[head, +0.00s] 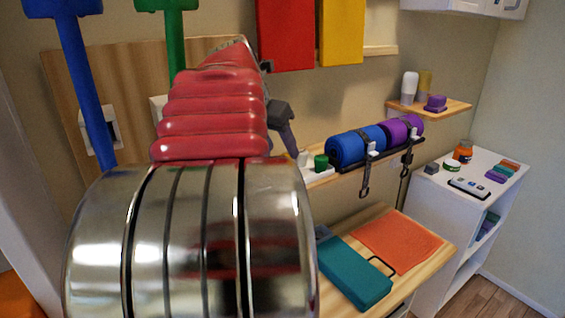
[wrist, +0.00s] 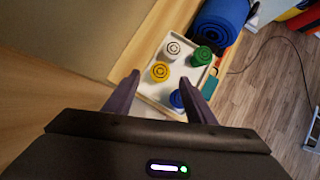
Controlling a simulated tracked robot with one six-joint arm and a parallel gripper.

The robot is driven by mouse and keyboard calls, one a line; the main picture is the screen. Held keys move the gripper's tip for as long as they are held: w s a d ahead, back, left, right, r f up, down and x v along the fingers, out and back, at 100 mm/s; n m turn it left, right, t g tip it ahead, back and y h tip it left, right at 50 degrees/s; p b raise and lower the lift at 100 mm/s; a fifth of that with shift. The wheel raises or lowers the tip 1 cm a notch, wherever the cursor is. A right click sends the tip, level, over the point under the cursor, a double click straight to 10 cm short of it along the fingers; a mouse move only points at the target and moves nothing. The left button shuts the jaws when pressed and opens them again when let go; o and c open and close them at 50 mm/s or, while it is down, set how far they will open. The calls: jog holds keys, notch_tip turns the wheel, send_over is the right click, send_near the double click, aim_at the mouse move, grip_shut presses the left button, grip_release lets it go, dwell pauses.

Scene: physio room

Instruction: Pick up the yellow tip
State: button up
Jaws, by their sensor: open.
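The yellow tip (wrist: 160,71) is a round yellow piece with dark rings on its top. It stands in a white tray (wrist: 149,89) on a wooden shelf in the wrist view. A white tip (wrist: 173,49), a green tip (wrist: 202,56) and a blue tip (wrist: 176,98) stand around it in the tray. My gripper (wrist: 165,86) is open and empty, with its fingers spread above the tray and the yellow tip between and ahead of them. In the head view my arm hides the yellow tip; the green tip (head: 321,162) shows beside my gripper (head: 294,155).
Below, a wooden table (head: 438,247) holds a teal case (head: 352,272) and an orange mat (head: 397,240). A white cabinet (head: 425,205) stands at the right.

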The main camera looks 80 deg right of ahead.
aim_at(284, 153)
jog(key=shift+x, duration=1.95)
jog(key=shift+d, duration=0.1)
jog(key=shift+c, duration=0.4)
jog(key=c, duration=1)
